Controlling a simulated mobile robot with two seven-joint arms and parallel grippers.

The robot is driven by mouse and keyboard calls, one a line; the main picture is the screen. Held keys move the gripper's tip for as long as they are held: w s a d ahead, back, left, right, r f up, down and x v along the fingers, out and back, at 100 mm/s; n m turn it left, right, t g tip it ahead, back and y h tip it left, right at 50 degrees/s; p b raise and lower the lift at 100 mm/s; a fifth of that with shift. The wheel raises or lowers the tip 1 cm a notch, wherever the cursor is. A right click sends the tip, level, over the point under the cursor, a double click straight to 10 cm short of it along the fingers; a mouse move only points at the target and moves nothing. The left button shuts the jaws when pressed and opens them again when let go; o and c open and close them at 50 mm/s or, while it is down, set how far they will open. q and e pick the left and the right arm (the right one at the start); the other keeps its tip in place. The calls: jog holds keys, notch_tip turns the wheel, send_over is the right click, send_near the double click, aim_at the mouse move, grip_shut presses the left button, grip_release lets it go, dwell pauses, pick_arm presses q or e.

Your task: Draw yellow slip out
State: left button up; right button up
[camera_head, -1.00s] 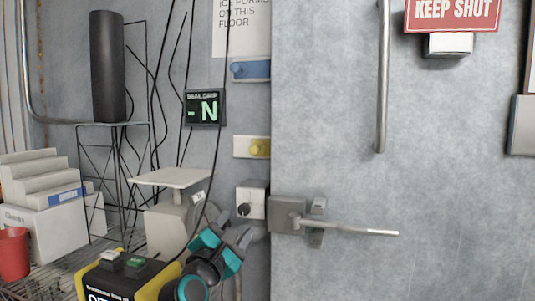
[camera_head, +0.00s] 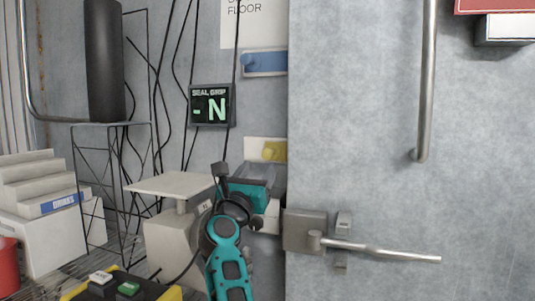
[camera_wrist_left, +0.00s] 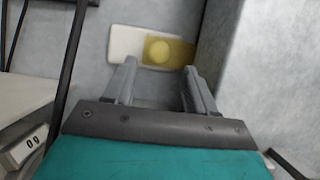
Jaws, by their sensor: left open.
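The yellow slip (camera_head: 273,152) sits on a white plate (camera_head: 251,143) on the grey wall, beside the door edge. In the left wrist view the yellow slip (camera_wrist_left: 182,52) shows beyond my fingertips, with a paler yellow round spot on it, against the white plate (camera_wrist_left: 122,42). My teal left gripper (camera_head: 258,172) is just below the plate in the head view. In the left wrist view my left gripper (camera_wrist_left: 159,74) has its fingers apart with nothing between them, and the slip lies ahead, above the gap. My right gripper is not in view.
A grey door (camera_head: 370,110) with a lever handle (camera_head: 380,250) is close on the right. A blue slip (camera_head: 266,62) is on the wall above. A scale-like stand (camera_head: 178,186), hanging cables and a display (camera_head: 210,105) are to the left.

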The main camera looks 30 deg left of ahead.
aim_at(266, 157)
pick_arm(q)
jog(key=x, duration=0.7)
jog(key=shift+w+a, duration=0.15)
jog(key=shift+w, duration=0.1)
jog(key=shift+c, duration=0.2)
grip_shut()
